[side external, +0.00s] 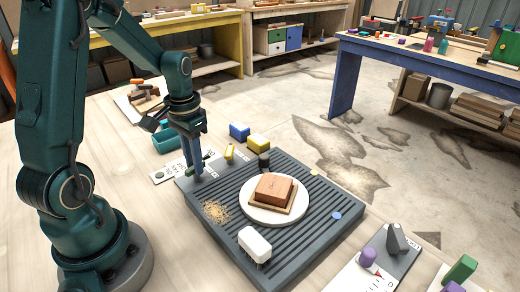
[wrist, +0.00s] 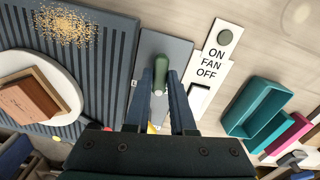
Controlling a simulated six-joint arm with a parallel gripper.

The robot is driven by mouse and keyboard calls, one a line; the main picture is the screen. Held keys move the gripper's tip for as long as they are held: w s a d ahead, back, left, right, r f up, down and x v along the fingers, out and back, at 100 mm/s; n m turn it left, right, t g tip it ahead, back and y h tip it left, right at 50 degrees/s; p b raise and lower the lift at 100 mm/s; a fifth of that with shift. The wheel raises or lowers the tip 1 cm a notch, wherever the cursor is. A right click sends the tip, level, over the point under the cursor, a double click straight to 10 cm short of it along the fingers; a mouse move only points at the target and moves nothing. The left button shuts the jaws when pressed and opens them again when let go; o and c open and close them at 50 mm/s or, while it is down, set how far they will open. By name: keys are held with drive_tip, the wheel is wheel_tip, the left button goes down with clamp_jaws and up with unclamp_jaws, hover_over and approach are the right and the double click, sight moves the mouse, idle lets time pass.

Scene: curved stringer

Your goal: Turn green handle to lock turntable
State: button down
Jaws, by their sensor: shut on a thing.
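The green handle (wrist: 161,72) stands on a grey plate (wrist: 178,48) in the wrist view. My gripper (wrist: 161,84) is shut on the handle, with one finger on each side of it. In the side view my gripper (side external: 193,172) reaches down at the back-left corner of the ribbed grey board, and the fingers mostly hide the handle. The white round turntable (side external: 250,211) sits on the board and carries a reddish-brown wooden block (side external: 275,187) on a thin wooden base. The turntable also shows at the left of the wrist view (wrist: 68,88).
An ON/FAN/OFF switch plate (wrist: 213,58) lies right of the handle. Teal trays (wrist: 258,100) stand further right. On the ribbed board (side external: 205,190) are sawdust (side external: 215,211) and a white block (side external: 255,244). Yellow and blue blocks (side external: 258,143) stand behind.

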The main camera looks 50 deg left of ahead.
drive_tip(key=m, duration=0.5)
drive_tip(key=shift+r+m, duration=0.1)
drive_tip(key=shift+m, duration=0.2)
drive_tip(key=m, duration=0.5)
drive_tip(key=shift+m, duration=0.3)
drive_tip(key=c, duration=0.8)
unclamp_jaws()
drive_tip(key=shift+o, duration=0.2)
drive_tip(key=shift+r, duration=2.55)
